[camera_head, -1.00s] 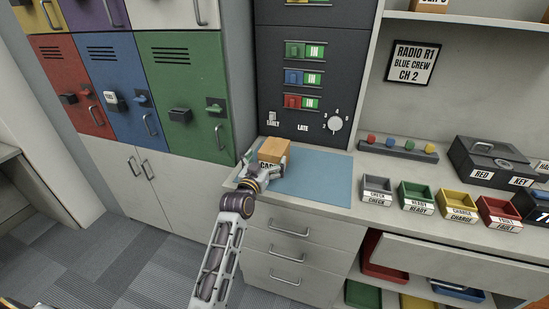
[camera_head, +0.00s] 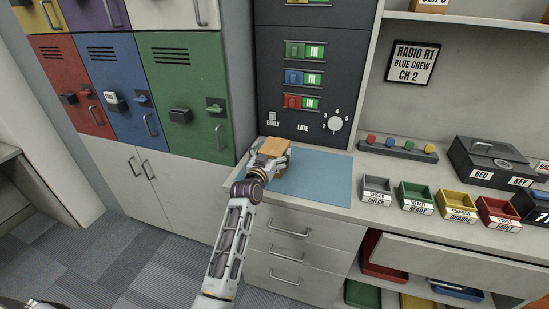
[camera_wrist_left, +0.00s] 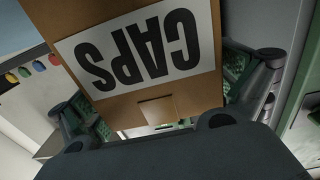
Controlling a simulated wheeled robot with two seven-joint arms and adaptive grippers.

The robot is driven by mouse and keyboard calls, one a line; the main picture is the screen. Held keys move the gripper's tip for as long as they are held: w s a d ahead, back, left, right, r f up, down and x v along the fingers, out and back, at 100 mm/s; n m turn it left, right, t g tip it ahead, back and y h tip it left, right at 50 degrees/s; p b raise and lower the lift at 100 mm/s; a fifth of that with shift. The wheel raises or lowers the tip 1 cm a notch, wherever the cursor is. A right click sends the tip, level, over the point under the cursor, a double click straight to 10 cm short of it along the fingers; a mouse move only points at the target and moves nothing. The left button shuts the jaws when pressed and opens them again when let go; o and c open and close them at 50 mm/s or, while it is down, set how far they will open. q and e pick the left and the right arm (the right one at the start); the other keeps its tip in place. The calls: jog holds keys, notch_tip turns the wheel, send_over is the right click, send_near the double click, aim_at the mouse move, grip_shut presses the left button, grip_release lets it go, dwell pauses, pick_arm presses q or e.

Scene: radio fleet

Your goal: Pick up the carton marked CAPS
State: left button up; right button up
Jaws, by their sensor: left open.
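The carton marked CAPS (camera_head: 273,146) is a small brown box standing on the blue mat (camera_head: 318,180) on the counter. In the left wrist view the carton (camera_wrist_left: 210,85) fills the middle, its white CAPS label upside down. My left gripper (camera_head: 267,160) is at the front of the carton and hides most of its front face. In the left wrist view its fingers are open, one on each side of the carton. I cannot tell whether either finger touches it. My right gripper is not in view.
Grey, green, yellow and red trays (camera_head: 416,197) line the counter's front to the right. A black key box (camera_head: 490,162) stands behind them. A rack with coloured knobs (camera_head: 398,149) is at the back. Lockers (camera_head: 185,90) stand to the left. The mat's right part is clear.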

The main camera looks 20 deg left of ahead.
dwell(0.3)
pick_arm(q)
jog(key=c, duration=1.2)
jog(key=shift+r, duration=0.25)
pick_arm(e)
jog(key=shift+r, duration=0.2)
pick_arm(q)
jog(key=shift+r+p, duration=0.6)
jog(key=shift+p, duration=0.2)
notch_tip(320, 180, up, 3)
jog(key=p, duration=0.2)
jog(key=shift+f+p, duration=0.1)
jog(key=shift+p, duration=0.3)
jog(key=shift+r+p, duration=0.85)
jog(key=shift+r, duration=0.05)
jog(key=shift+r+p, duration=1.85)
jog(key=shift+r, duration=0.1)
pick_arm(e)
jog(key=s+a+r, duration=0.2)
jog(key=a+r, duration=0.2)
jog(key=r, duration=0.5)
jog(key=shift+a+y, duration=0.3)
